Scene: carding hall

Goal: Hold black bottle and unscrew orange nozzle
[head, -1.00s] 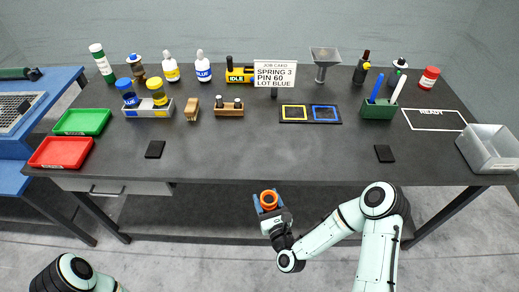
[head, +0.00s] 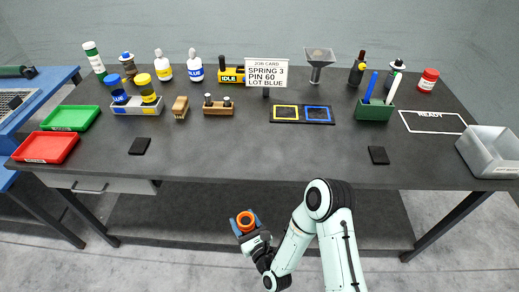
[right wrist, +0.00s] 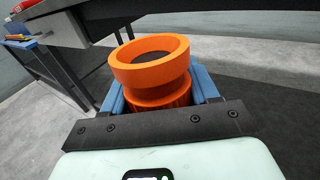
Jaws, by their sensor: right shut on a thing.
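My right gripper (head: 246,224) is shut on an orange nozzle-like piece (right wrist: 150,62), in front of the table's front edge and below the top. The piece has a wide flared ring, a narrower waist and a ribbed lower part between the blue fingers in the right wrist view. Its inside looks dark. In the head view it shows as an orange ring (head: 245,217). No bottle is visible under it. A dark bottle (head: 357,70) with a small label stands upright at the back right of the table, far from the gripper. My left gripper is not in view.
The dark table (head: 240,150) has a clear front middle. Green (head: 70,117) and red (head: 46,147) trays lie at the left. A grey bin (head: 490,150) stands at the right edge. Bottles, a sign (head: 265,73) and a green pen holder (head: 375,110) are farther back.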

